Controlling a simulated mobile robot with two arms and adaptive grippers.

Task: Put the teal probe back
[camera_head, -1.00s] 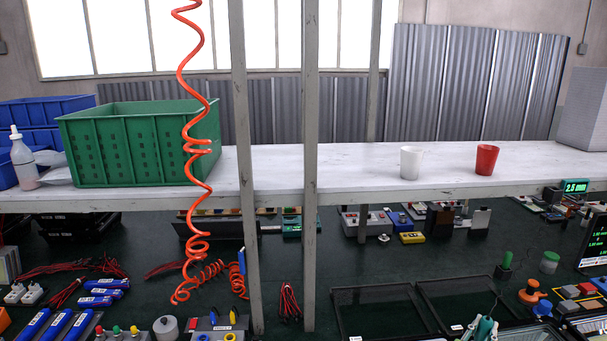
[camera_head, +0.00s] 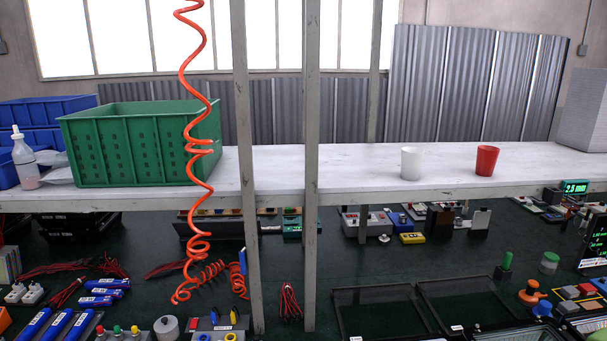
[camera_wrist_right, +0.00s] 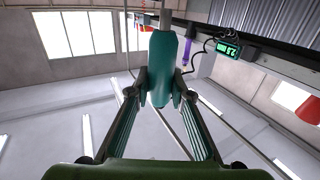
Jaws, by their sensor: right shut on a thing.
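The teal probe (camera_wrist_right: 163,62) stands out between the two fingers of my right gripper (camera_wrist_right: 162,95) in the right wrist view. The gripper is shut on it, and the probe's lower part is between the fingers. My right gripper does not show in the head view. A small gauge with a green readout (camera_wrist_right: 228,48) is beyond the probe to the right, and a purple tool (camera_wrist_right: 187,50) is close beside the probe in that view. The gauge also shows at the right in the head view (camera_head: 575,188). My left gripper is in neither view.
A white shelf (camera_head: 340,165) on grey posts (camera_head: 311,230) crosses above the dark bench. It bears a green crate (camera_head: 130,150), a white cup (camera_head: 411,163) and a red cup (camera_head: 487,160). A red coiled cord (camera_head: 195,150) hangs at the left. Black trays (camera_head: 375,289) lie on the bench.

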